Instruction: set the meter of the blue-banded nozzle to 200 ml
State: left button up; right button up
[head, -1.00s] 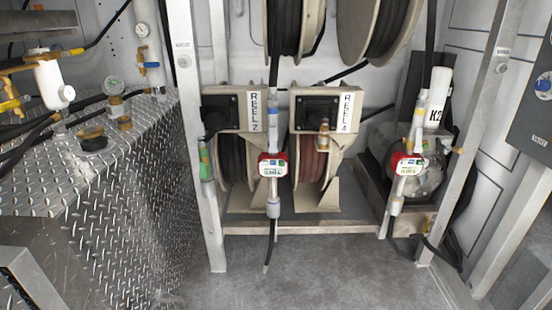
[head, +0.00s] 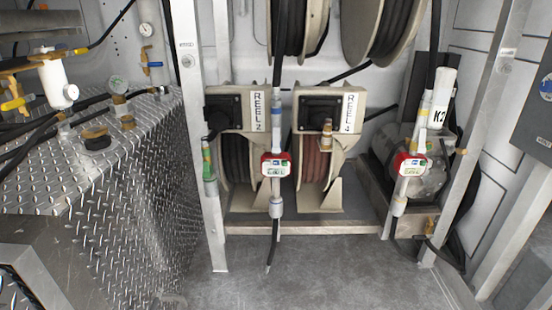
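The blue-banded nozzle (head: 277,110) hangs upright in the middle of the head view, in front of the reels. Its red meter (head: 275,164) has a small pale display, and the digits are too small to read. A second nozzle (head: 422,118) with a yellowish band hangs at the right, slightly tilted, with its own red meter (head: 409,164). Neither of my grippers shows in the head view.
A diamond-plate tank (head: 120,200) with valves and gauges fills the left. Metal posts (head: 200,130) frame the reel rack (head: 330,228). A grey panel (head: 535,110) stands at the far right. The floor (head: 330,275) in front is clear.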

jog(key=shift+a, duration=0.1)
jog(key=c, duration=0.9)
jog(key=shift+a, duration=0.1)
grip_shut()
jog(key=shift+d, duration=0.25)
